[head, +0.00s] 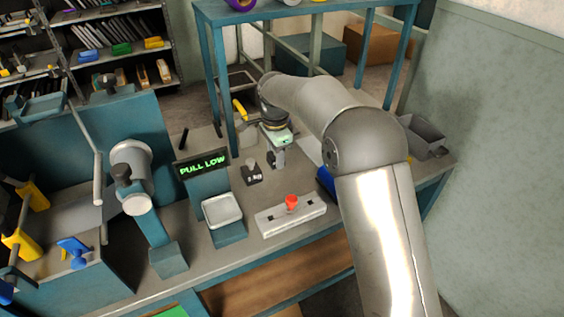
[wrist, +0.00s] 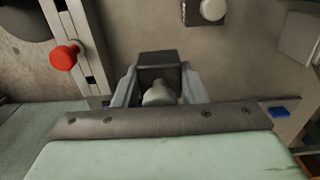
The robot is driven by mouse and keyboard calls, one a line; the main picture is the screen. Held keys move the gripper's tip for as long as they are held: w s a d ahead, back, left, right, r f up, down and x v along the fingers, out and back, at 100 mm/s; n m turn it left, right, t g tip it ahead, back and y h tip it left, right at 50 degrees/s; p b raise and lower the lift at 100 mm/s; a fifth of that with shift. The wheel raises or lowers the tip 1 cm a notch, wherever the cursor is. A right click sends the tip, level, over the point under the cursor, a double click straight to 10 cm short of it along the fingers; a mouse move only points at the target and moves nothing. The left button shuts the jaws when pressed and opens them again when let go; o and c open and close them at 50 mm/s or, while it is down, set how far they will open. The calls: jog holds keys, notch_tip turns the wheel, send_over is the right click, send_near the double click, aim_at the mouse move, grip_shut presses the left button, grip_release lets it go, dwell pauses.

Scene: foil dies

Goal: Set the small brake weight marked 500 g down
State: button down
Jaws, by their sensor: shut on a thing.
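My gripper (head: 277,160) is low over the bench, right of a dark weight with a grey knob (head: 252,173). In the wrist view my gripper (wrist: 159,90) is shut on a small dark weight (wrist: 158,60) with a pale knob between the fingers. No marking is readable on it, so I cannot confirm 500 g. I cannot tell whether its underside touches the bench. The second weight's pale knob shows at the top of the wrist view (wrist: 207,10), apart from the held one.
A lit display (head: 203,166) reads "PULL LOW" behind a white pan (head: 222,209). A pale plate with a red knob (head: 291,203) lies in front of my gripper. A blue object (head: 325,180) is to the right, with a grey bin (head: 422,137) beyond. A teal frame post (head: 222,90) stands behind.

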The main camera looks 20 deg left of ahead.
send_over(279, 172)
notch_tip(279, 172, down, 6)
jog(key=shift+f, duration=1.75)
jog(key=shift+f, duration=0.15)
jog(key=c, duration=0.9)
grip_release()
jog(key=shift+f, duration=0.1)
notch_tip(279, 172, up, 12)
jog(key=shift+r+p, duration=0.2)
jog(key=shift+p, duration=0.3)
